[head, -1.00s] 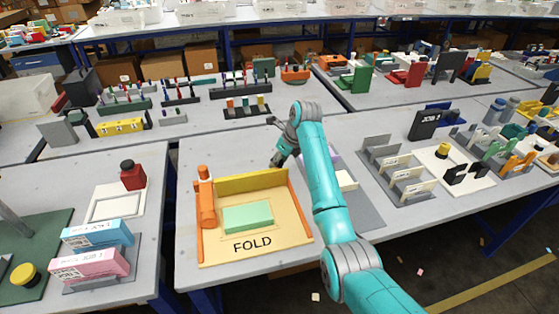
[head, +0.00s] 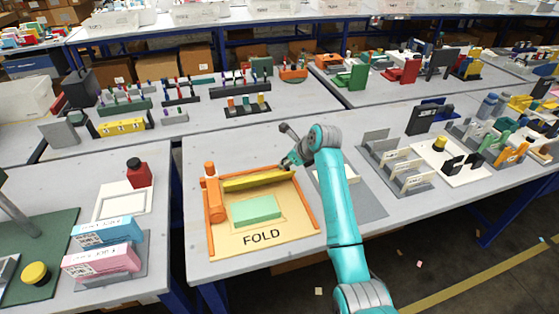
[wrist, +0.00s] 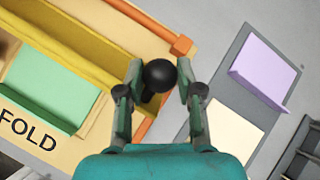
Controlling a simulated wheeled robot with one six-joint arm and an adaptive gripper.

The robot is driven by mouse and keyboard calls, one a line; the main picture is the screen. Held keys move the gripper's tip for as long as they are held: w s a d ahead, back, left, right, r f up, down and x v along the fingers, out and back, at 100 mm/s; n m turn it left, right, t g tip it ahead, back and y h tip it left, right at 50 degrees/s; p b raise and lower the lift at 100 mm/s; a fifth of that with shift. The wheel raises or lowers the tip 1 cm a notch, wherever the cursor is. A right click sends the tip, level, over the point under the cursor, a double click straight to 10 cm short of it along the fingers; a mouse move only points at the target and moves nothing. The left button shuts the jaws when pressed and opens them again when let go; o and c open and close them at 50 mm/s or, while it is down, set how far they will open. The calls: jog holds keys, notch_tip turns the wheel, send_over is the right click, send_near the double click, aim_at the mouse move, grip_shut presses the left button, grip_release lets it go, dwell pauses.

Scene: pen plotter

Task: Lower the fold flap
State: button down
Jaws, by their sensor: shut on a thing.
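The yellow fold flap (head: 255,181) spans the back of the tan FOLD board (head: 285,232), between orange side rails. It leans forward over the board, not flat. A pale green block (head: 256,210) lies in front of it; the block also shows in the wrist view (wrist: 48,85). My gripper (head: 287,163) is at the flap's right end. In the wrist view, my gripper (wrist: 158,68) is shut on a round black knob (wrist: 160,76) at the flap's end. The knob's stem is partly hidden by the fingers.
A grey mat (wrist: 240,85) with a lilac piece (wrist: 262,68) and a cream piece (wrist: 226,127) lies to the right. Grey dividers (head: 395,165) stand farther right. The table's front edge is close to the board.

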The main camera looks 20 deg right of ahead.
aim_at(288, 175)
jog(key=s+t, duration=0.1)
jog(key=t, duration=0.1)
jog(key=s+f+t, duration=0.1)
jog(key=s, duration=0.1)
jog(key=shift+s+f+n+t, duration=0.2)
jog(key=shift+n+t, duration=0.1)
jog(key=shift+t, duration=0.1)
jog(key=shift+s+f+t+y, duration=0.3)
jog(key=shift+s+f+t, duration=0.35)
jog(key=shift+s+t, duration=0.45)
jog(key=shift+s+f+n+t, duration=0.4)
jog(key=shift+s+f+t, duration=0.2)
jog(key=shift+t, duration=0.6)
jog(key=shift+s+f, duration=0.3)
jog(key=shift+f, duration=0.35)
jog(key=shift+s+f, duration=0.25)
jog(key=shift+f, duration=0.35)
jog(key=shift+s+f, duration=0.1)
jog(key=shift+f, duration=0.1)
jog(key=c, duration=0.7)
grip_release()
jog(key=shift+c, duration=0.2)
jog(key=shift+r, duration=0.1)
jog(key=shift+r, duration=0.2)
